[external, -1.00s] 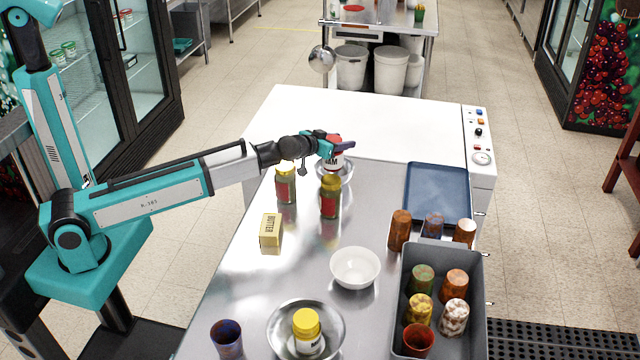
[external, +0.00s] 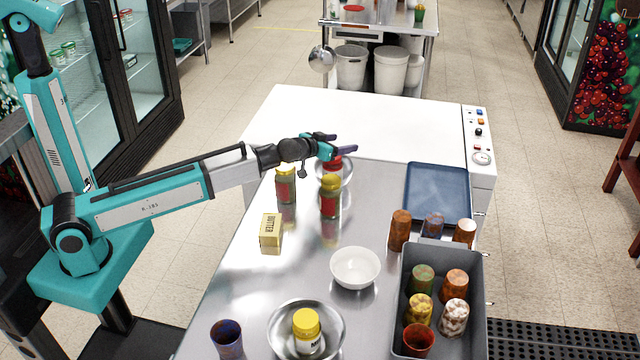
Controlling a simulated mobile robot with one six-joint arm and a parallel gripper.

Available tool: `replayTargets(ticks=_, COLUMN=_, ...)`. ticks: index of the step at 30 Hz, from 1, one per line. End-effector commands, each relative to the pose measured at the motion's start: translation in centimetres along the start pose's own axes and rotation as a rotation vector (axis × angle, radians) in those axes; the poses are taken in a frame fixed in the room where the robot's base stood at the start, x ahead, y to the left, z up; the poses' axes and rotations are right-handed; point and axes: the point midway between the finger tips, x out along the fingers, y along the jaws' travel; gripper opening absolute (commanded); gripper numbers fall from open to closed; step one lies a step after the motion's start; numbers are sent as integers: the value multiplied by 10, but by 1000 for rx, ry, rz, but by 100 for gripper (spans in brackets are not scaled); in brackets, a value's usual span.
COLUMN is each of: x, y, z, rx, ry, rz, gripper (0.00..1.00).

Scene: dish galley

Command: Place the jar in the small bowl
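A jar with a red lid (external: 333,162) is in the small metal bowl (external: 347,180) at the back of the steel counter. Its lower part is mostly hidden by the yellow-lidded jar in front, so I cannot tell whether it stands upright or leans. My gripper (external: 336,143) is just above the red-lidded jar. Its fingers look spread, with nothing seen between them.
A butter box (external: 271,234), a white bowl (external: 355,268) and a larger metal bowl (external: 276,335) holding another jar are nearer. A grey bin (external: 474,270) with several cups stands right.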

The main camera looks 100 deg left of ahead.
Motion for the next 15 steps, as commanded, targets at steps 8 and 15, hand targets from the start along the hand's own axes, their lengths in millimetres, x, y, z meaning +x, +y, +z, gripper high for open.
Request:
replayTargets(ticks=8, x=0, y=0, z=0, rx=0, ry=0, rz=0, gripper=64)
replayTargets(ticks=15, x=-2, y=0, z=-4, rx=0, ry=0, rz=0, gripper=64)
